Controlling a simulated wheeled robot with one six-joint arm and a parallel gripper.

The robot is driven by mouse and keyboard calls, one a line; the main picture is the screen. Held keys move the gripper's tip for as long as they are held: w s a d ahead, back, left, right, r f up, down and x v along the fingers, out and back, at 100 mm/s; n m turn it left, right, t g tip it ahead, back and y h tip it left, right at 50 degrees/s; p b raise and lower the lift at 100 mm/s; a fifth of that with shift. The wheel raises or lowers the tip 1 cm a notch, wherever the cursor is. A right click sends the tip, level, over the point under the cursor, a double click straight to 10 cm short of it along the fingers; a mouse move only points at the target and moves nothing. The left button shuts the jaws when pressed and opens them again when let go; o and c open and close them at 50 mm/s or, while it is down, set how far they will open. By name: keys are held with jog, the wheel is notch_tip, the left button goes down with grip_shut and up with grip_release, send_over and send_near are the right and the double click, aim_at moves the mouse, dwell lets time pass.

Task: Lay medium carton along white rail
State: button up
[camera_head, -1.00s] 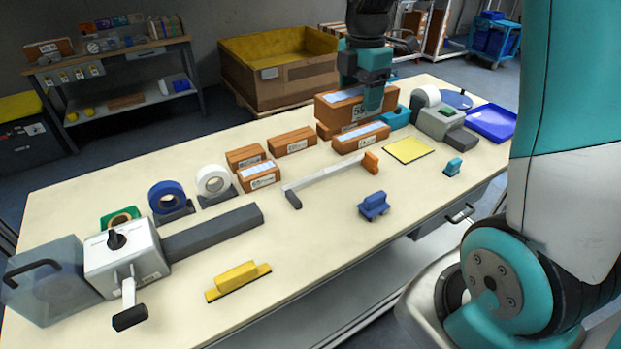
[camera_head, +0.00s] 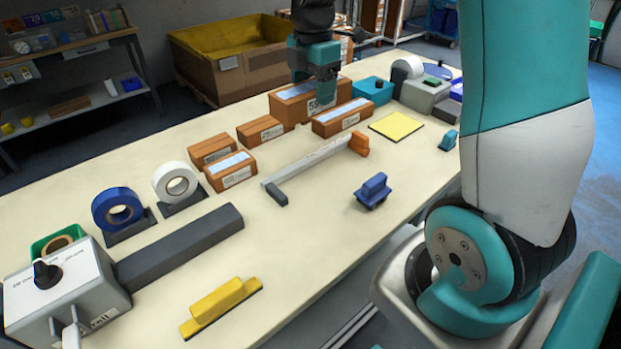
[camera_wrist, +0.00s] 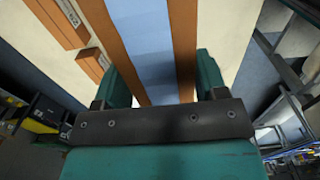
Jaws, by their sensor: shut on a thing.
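My gripper (camera_head: 316,82) is shut on a brown carton (camera_head: 288,108) with a light strip on top and a printed label. This carton looks bigger than those around it, and a dark finger covers part of its front. In the wrist view the held carton (camera_wrist: 152,42) fills the space between the teal fingers (camera_wrist: 160,88), its pale blue strip running lengthwise. The white rail (camera_head: 312,163) lies on the table in front of the gripper, with a dark end piece and an orange block (camera_head: 358,144) at its far end. The rail is not visible in the wrist view.
Another taped carton (camera_head: 342,118) stands close in front of the held one. Several smaller cartons (camera_head: 262,130) stand to the left. A yellow pad (camera_head: 397,126), a blue block (camera_head: 373,190) and a yellow handled block (camera_head: 221,306) lie around. The table between rail and front edge is mostly clear.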

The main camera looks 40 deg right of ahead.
notch_tip(320, 180, down, 19)
jog(key=shift+f+p, duration=0.15)
jog(key=shift+p, duration=0.65)
jog(key=shift+f, duration=0.2)
jog(key=o, duration=1.2)
jog(key=shift+o, duration=0.2)
jog(key=shift+r, duration=0.15)
